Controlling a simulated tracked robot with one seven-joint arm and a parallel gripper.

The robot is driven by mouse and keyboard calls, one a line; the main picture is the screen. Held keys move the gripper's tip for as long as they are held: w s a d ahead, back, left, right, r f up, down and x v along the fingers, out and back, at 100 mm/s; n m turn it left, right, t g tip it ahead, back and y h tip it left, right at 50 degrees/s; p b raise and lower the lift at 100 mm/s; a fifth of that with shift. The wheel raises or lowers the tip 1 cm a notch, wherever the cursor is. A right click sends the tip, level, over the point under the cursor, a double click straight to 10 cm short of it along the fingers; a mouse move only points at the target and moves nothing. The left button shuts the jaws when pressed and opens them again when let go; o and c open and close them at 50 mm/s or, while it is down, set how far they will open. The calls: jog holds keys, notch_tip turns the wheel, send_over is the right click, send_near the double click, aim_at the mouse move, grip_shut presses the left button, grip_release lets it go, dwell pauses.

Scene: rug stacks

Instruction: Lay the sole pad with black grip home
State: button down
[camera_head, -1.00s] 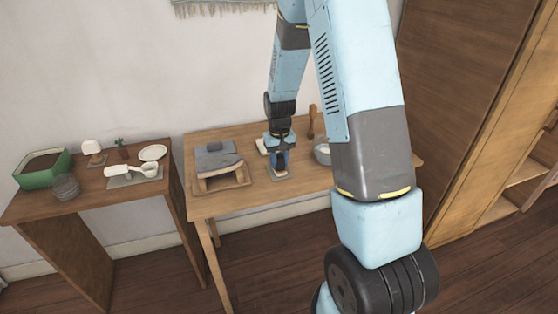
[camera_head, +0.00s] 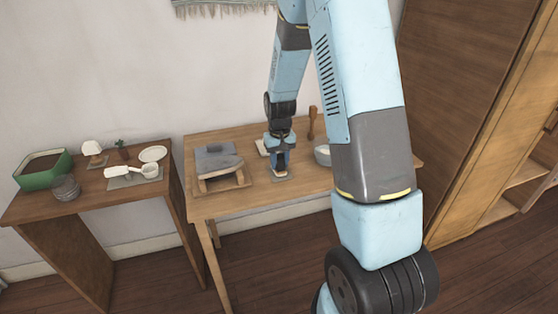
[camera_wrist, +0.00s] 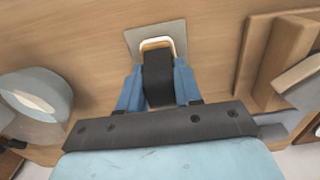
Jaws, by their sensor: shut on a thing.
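The sole pad shows in the wrist view as a pale, rounded edge (camera_wrist: 152,43) beyond its black grip (camera_wrist: 158,78). My gripper is shut on the black grip, with one blue finger on each side. In the head view my gripper (camera_head: 280,163) is low over the table, at a small grey mat (camera_head: 280,178). In the wrist view the pad overlaps this grey mat (camera_wrist: 134,38). I cannot tell whether the pad touches it. The pad's underside is hidden.
A wooden frame with a grey slab (camera_head: 216,160) stands close on the left. A pale block (camera_head: 262,147) lies just behind my gripper. A bowl (camera_head: 322,154) and an upright wooden-handled tool (camera_head: 312,123) are on the right. A side table with several items stands farther left.

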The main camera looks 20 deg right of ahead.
jog(key=shift+f, duration=0.2)
jog(key=c, duration=0.7)
grip_release()
jog(key=shift+r, duration=6.85)
jog(key=s+r+t, duration=0.3)
jog(key=s+r, duration=0.9)
jog(key=r, duration=0.2)
jog(key=s+r+t, duration=0.1)
jog(key=s, duration=0.4)
jog(key=s+r, duration=0.2)
jog(key=s, duration=0.3)
jog(key=s+r+t, duration=0.1)
jog(key=s, duration=0.4)
jog(key=shift+s+a+r+t, duration=0.1)
jog(key=shift+s+r+t, duration=0.2)
jog(key=shift+s, duration=0.1)
